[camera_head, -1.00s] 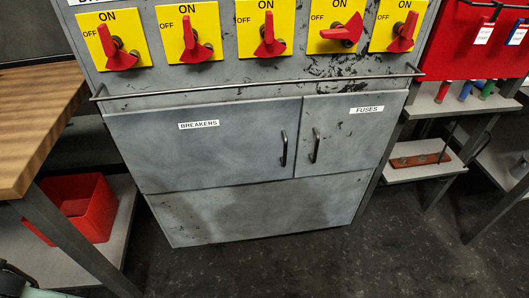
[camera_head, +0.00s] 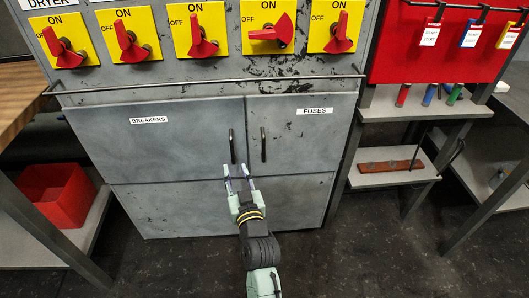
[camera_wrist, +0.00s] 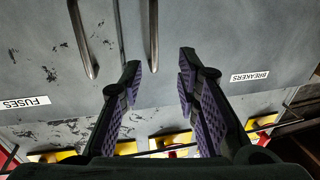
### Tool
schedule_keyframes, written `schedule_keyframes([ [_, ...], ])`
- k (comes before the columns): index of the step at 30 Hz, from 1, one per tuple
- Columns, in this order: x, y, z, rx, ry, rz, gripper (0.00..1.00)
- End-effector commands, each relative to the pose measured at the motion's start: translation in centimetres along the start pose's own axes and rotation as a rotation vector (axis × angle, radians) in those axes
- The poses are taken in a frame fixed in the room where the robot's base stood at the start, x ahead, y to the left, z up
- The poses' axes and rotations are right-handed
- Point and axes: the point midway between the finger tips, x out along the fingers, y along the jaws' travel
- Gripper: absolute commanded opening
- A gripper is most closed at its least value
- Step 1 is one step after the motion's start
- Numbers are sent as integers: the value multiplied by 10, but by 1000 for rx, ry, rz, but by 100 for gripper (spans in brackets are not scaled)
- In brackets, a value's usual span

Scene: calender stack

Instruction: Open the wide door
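The wide door (camera_head: 165,145) is the left one on the grey cabinet, labelled BREAKERS, and it is shut. Its dark vertical handle (camera_head: 232,146) is near its right edge. The narrower FUSES door (camera_head: 300,140) beside it is also shut, with its own handle (camera_head: 263,144). My gripper (camera_head: 237,172) is in front of the cabinet, just below the BREAKERS handle in the head view. In the wrist view my gripper (camera_wrist: 160,75) has its fingers spread and nothing between the pads. The BREAKERS handle (camera_wrist: 153,35) shows beyond the fingertips, nearer the left finger; contact is not visible.
A rail (camera_head: 210,85) crosses the cabinet above the doors, under a row of red switches. A wooden bench (camera_head: 25,95) with a red bin (camera_head: 58,194) below stands left. Shelves (camera_head: 395,178) stand right. The floor in front is dark and mostly clear.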

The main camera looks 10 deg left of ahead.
Motion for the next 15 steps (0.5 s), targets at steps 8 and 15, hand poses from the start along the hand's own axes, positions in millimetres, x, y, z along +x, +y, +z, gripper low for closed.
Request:
schedule_keyframes([
  [8,21,5,6,-1,-18,7,30],
  [15,68,5,7,0,-18,7,30],
])
